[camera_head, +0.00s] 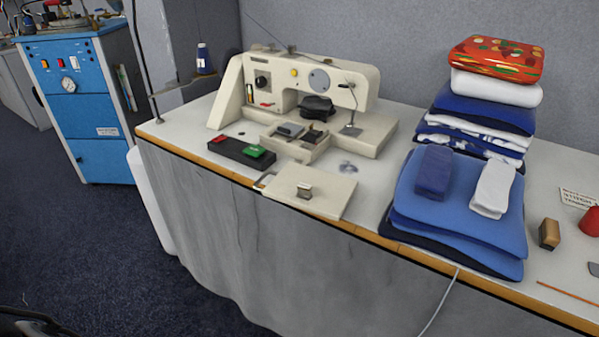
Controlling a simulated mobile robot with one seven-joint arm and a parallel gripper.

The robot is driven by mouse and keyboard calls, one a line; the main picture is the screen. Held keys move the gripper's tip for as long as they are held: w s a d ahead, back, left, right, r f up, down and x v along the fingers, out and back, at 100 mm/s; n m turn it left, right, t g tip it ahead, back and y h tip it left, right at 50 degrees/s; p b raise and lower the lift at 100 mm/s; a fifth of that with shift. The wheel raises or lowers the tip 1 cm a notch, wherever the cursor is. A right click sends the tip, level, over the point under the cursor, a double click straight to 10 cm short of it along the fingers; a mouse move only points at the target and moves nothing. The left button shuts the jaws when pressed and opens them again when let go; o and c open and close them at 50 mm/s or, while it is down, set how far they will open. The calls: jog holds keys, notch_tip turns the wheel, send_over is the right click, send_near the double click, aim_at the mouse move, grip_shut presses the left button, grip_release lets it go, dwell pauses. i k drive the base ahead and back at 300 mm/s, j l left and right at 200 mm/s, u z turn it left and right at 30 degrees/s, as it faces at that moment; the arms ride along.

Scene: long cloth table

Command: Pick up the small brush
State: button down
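A small block-shaped thing (549,234), tan on top and dark brown below, stands on the table right of the folded blue cloths. It may be the small brush, but bristles cannot be made out. My gripper is not in view, and nothing is seen touching this block.
The long table (378,212) carries a cream sewing machine (300,85), a black tray (235,151) and stacked cloths (460,215). A blue cabinet (85,110) stands left.

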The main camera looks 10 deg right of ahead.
aim_at(549, 235)
jog(key=i+j+z, duration=0.15)
jog(key=z, duration=0.3)
jog(key=j+z, duration=0.5)
jog(key=i+j+z, duration=0.15)
jog(key=j, duration=0.3)
jog(key=j+z, duration=0.2)
jog(key=j, duration=1.25)
jog(key=z, duration=1.3)
jog(key=i+j, duration=0.05)
